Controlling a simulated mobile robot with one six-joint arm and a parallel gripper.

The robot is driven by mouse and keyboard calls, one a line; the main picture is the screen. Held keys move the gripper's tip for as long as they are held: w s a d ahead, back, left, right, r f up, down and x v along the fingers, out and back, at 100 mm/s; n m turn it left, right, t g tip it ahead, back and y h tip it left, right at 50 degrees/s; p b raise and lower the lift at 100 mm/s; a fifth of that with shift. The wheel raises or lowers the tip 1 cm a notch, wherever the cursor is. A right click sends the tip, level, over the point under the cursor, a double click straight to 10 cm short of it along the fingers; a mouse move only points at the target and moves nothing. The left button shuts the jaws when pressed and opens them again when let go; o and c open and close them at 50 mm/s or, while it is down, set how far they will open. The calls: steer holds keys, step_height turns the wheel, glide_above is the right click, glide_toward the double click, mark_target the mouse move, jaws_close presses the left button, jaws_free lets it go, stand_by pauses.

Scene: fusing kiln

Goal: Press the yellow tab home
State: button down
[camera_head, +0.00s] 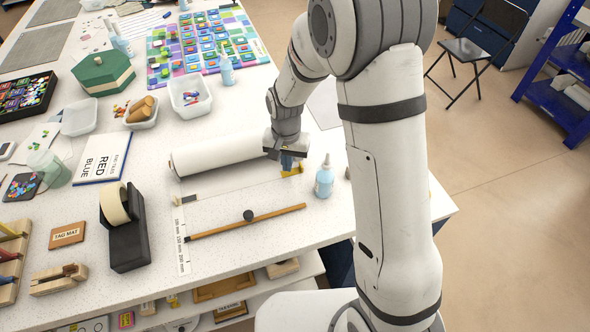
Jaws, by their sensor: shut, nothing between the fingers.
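The yellow tab (296,170) is a small piece on the white table, at the right end of a thin line running from a small grey block (186,199). My gripper (290,164) points down right above the tab, with its fingers shut and empty. The fingers cover part of the tab. I cannot tell whether they touch it or how far in the tab sits.
A white roll (215,154) lies just left of my gripper. A blue glue bottle (324,182) stands close on the right. A wooden rod (270,218) with a black knob (248,215) lies in front. A black tape dispenser (129,245) stands left. The table's front edge is near.

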steer(key=shift+f+b, duration=0.55)
steer(key=shift+f, duration=0.2)
steer(key=shift+r, duration=0.1)
stand_by(0.7)
steer(key=shift+r+p, duration=2.2)
steer(key=shift+r, duration=1.25)
steer(key=s+d+r+n+t+b, duration=0.1)
steer(key=s+d+r, duration=0.3)
steer(key=r, duration=0.2)
steer(key=s+d+r+t, duration=0.1)
steer(key=s+d+r, duration=0.3)
steer(key=d+r, duration=0.15)
steer(key=s+d+r+n, duration=0.1)
steer(key=s+d+r, duration=0.1)
steer(key=s, duration=0.4)
steer(key=s+d+r+t+b, duration=0.1)
steer(key=s+d+r, duration=0.1)
steer(key=s, duration=0.4)
steer(key=shift+d+r+n, duration=0.25)
steer(key=shift+r+n, duration=0.15)
steer(key=shift+w, duration=0.1)
